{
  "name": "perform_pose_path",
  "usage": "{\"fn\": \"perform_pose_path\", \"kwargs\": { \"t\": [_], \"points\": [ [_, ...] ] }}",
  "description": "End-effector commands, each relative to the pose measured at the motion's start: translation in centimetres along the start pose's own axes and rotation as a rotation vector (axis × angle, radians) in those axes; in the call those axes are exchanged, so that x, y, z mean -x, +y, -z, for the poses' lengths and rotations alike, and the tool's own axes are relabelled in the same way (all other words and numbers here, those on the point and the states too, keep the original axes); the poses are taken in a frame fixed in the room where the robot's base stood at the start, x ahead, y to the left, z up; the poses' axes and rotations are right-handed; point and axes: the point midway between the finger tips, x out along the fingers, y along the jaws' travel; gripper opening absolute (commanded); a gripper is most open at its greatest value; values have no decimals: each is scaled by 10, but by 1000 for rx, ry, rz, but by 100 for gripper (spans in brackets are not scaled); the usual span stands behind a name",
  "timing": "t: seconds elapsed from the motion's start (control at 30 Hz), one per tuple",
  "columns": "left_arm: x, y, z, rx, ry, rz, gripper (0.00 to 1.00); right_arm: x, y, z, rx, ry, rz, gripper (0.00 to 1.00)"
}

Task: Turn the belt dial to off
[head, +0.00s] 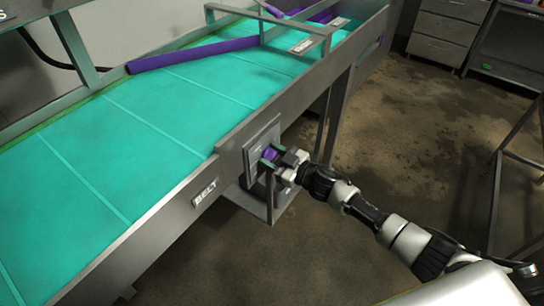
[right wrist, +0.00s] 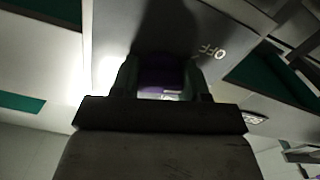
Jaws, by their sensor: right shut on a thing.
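The belt dial (head: 269,154) is a small purple knob on a grey plate (head: 257,143) on the side of the conveyor, to the right of a "BELT" label (head: 205,193). My right gripper (head: 275,160) is at the plate, shut on the dial. In the right wrist view the purple dial (right wrist: 160,75) sits between the two fingers of my right gripper (right wrist: 160,85), in shadow. The plate (right wrist: 115,35) carries the word "OFF" (right wrist: 212,52) to the right of the dial. The dial's pointer cannot be made out. My left gripper is out of view.
The conveyor has a teal belt (head: 150,125) with a purple bar (head: 193,54) across it and a metal frame over it. Grey drawers (head: 443,35) stand at the back right. The stained floor right of the conveyor is mostly open; a metal frame (head: 497,200) stands at the right edge.

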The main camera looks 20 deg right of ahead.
Motion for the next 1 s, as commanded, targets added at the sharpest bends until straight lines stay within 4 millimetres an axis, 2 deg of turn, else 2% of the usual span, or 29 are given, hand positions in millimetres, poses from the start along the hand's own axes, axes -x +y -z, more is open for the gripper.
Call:
{"fn": "perform_pose_path", "kwargs": {
  "t": [0.5, 1.0],
  "points": [
    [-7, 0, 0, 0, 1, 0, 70, 0, 0, 0, 398, 1, 0, 21],
    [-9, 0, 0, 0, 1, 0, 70, 0, 0, 0, 516, 0, 0, 21]
  ]
}}
